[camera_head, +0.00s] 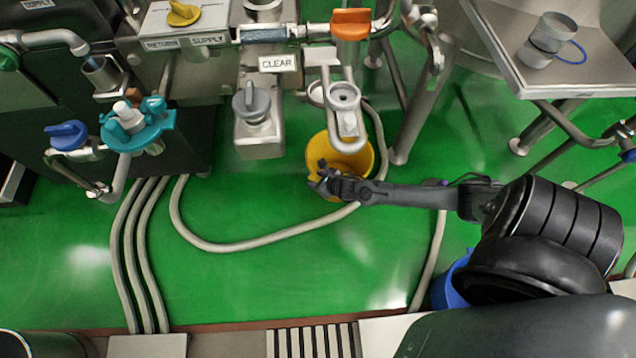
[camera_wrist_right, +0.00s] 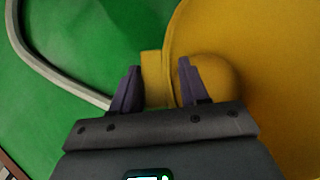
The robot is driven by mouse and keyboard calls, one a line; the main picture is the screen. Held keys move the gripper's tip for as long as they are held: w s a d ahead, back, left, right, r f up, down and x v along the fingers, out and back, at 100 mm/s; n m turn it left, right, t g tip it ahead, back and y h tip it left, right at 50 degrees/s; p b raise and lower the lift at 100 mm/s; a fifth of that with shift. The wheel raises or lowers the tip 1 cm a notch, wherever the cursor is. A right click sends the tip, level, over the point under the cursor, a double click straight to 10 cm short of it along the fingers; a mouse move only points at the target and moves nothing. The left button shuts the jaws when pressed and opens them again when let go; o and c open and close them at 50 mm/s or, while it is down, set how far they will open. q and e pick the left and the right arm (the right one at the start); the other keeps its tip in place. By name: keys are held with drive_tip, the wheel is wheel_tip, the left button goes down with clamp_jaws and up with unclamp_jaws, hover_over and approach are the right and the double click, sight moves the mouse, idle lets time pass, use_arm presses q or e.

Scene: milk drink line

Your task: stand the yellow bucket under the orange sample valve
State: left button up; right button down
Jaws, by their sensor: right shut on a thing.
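My right gripper (camera_head: 320,180) reaches in from the right to the near left side of the bucket. In the right wrist view the fingers (camera_wrist_right: 157,85) are shut on a yellow upright piece of the bucket (camera_wrist_right: 235,60), beside its rounded wall. I cannot tell whether the bucket's base touches the floor. My left gripper is not in view.
A beige hose (camera_head: 250,243) loops over the floor around the bucket's near side. A metal stand leg (camera_head: 408,130) is just right of the bucket. A grey-knobbed steel box (camera_head: 259,130) stands to its left. Open green floor lies in front.

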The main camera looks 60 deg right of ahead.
drive_tip(key=shift+a+f+b, duration=0.1)
drive_tip(key=shift+f+b, duration=0.2)
drive_tip(key=shift+f, duration=0.4)
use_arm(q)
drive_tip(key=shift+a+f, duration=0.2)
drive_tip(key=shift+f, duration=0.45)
use_arm(e)
drive_tip(key=shift+r, duration=0.1)
drive_tip(key=c, duration=0.6)
unclamp_jaws()
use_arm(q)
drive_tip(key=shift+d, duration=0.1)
use_arm(e)
drive_tip(key=shift+o, duration=0.2)
